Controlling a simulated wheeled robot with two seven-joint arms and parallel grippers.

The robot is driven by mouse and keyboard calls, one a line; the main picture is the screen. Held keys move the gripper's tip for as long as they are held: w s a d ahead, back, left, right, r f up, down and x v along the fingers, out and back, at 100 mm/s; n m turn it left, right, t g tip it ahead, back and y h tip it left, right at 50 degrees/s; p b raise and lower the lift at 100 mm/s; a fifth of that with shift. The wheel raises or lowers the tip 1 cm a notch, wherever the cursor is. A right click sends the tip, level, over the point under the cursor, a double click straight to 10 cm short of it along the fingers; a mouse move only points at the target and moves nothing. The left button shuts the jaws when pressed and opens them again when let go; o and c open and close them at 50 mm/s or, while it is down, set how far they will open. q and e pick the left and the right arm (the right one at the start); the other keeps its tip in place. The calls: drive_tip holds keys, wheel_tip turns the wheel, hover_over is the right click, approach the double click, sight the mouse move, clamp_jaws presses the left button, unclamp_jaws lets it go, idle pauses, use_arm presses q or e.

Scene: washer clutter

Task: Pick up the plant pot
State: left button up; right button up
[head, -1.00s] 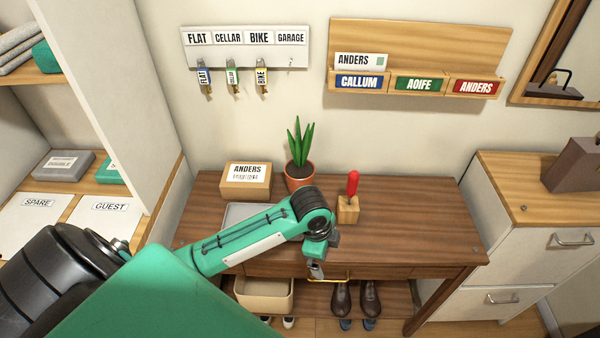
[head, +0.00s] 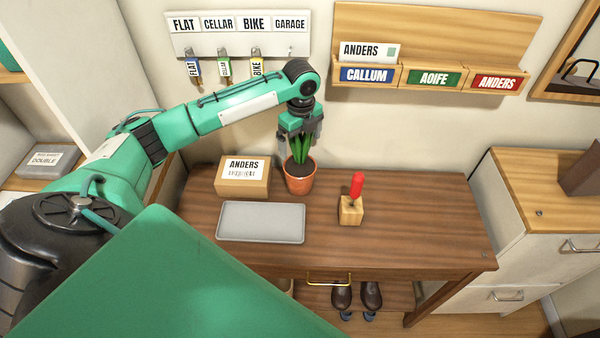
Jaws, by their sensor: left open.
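The plant pot (head: 299,183) is terracotta, holds dark soil and a green spiky plant, and stands upright at the back of the wooden table. My left gripper (head: 298,150) points down from above, at the plant's leaves and over the pot. Its jaws are open, with a finger seen left of the leaves and another at their right. The leaf tips are hidden behind the gripper. I cannot tell whether a finger touches the leaves. My right gripper is out of view.
A cardboard box (head: 243,178) labelled ANDERS stands just left of the pot. A grey tray (head: 261,234) lies in front. A wooden block with a red-handled tool (head: 352,202) stands to the right. Key hooks (head: 238,40) and a letter rack (head: 430,102) hang on the wall. The table's right side is clear.

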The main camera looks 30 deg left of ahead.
sight(300, 165)
use_arm(q)
wheel_tip(300, 165, down, 6)
drive_tip(key=shift+f+p, duration=0.1)
drive_tip(key=shift+p, duration=0.4)
drive_tip(key=shift+s+f, duration=0.1)
drive_tip(key=shift+f, duration=0.15)
wheel_tip(300, 165, down, 4)
drive_tip(key=shift+s+r+p, duration=0.15)
drive_tip(key=shift+p, duration=0.85)
drive_tip(key=shift+f, duration=0.5)
drive_tip(key=c, duration=1)
drive_tip(key=shift+r, duration=0.1)
drive_tip(key=shift+c, duration=0.7)
